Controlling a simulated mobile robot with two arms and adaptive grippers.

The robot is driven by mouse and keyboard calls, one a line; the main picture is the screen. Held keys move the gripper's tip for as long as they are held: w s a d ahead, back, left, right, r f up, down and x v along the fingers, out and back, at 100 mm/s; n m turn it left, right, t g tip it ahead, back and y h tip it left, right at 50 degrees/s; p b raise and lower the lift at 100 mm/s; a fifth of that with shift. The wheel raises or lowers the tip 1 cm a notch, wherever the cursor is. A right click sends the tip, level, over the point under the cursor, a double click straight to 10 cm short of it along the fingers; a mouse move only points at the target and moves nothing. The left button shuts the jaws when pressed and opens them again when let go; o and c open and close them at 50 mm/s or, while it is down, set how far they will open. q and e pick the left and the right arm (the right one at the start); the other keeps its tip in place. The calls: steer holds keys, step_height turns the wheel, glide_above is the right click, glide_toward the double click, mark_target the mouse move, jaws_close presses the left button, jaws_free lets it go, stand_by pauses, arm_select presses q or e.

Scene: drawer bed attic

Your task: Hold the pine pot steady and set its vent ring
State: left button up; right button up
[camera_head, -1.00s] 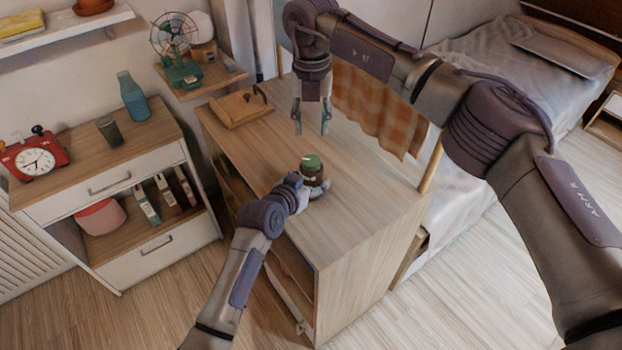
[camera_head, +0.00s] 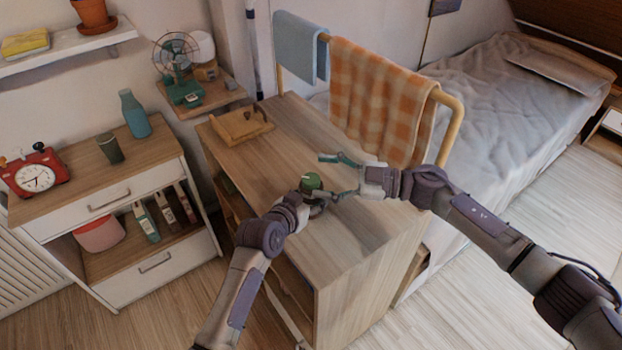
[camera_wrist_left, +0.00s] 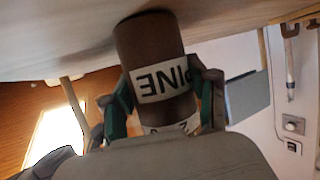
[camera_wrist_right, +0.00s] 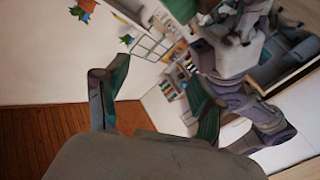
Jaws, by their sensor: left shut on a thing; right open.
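In the left wrist view, the pot (camera_wrist_left: 147,45) shows a white PINE label, upside down. My left gripper (camera_head: 307,204) is shut on the pot from its near left side; its fingers (camera_wrist_left: 164,98) lie on both sides of it. My right gripper (camera_head: 328,177) is open and empty, lying level just right of the pot, tips pointing towards it. Its spread fingers show in the right wrist view (camera_wrist_right: 153,90). I cannot make out the vent ring separately.
The cabinet top (camera_head: 370,228) is clear towards the front. A wooden tray (camera_head: 241,126) lies at its back left. A rail with an orange checked cloth (camera_head: 378,100) and a blue towel (camera_head: 301,47) stands along its far side, close behind my right gripper.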

mark_target(319, 183)
steer(key=s+d+f+m+t+h, duration=0.2)
steer(key=d+f+m+t, duration=0.4)
steer(key=m, duration=0.3)
steer(key=x, duration=0.7)
steer(key=r+x, duration=0.1)
steer(key=x, duration=0.3)
steer(key=shift+w+d, duration=0.15)
steer(key=shift+w, duration=0.15)
